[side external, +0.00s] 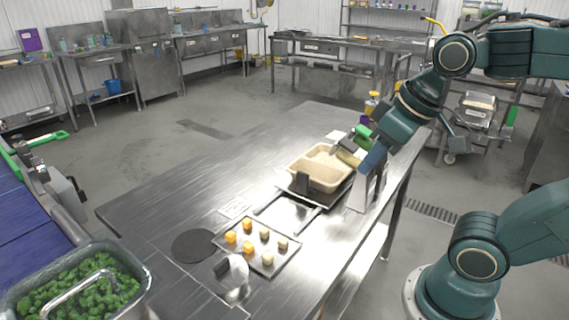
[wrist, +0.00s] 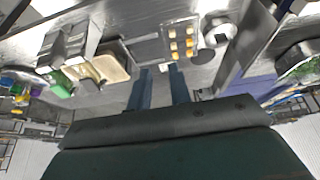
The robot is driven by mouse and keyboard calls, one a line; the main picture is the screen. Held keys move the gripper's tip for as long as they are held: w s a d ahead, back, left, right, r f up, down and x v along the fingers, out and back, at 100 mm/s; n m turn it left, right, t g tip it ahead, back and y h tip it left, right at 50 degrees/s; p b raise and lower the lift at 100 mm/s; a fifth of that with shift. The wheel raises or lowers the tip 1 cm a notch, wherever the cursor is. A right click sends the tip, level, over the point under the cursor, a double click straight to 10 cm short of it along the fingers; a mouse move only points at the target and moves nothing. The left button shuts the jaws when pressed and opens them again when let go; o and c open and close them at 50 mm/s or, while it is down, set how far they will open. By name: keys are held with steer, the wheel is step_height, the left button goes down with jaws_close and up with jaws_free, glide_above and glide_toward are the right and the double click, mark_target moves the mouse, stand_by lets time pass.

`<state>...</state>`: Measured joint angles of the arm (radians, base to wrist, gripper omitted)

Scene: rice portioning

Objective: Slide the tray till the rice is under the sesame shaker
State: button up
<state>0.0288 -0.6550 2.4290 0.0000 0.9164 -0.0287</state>
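A shallow metal tray (side external: 271,268) lies on the steel table with several small blocks in two tones, orange-yellow and pale beige; it also shows in the wrist view (wrist: 165,52). I cannot tell which of these is rice. A shiny silver cylinder (side external: 232,280) stands just beside the tray's near left corner; I cannot tell if it is the sesame shaker. In the wrist view my gripper (wrist: 160,68) is open, with two blue fingers apart and nothing between them. In the side view my gripper (side external: 366,157) is above the table, beyond the tray, near a beige container.
The beige divided container (side external: 320,170) sits on a dark base, between the block tray and my gripper. A metal stand (side external: 360,192) is at its right. A dark disc (side external: 194,246) lies left of the tray. A bin of green florets (side external: 75,285) is at front left. The table's left part is clear.

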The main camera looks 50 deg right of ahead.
steer(key=w+d+r+g, duration=0.1)
steer(key=w+d+g, duration=0.15)
steer(key=w, duration=0.45)
steer(key=g, duration=0.3)
glide_above(303, 173)
step_height(303, 173, down, 10)
steer(key=shift+r, duration=0.2)
steer(key=shift+f, duration=0.1)
step_height(303, 173, down, 14)
steer(key=shift+r, duration=0.2)
jaws_close()
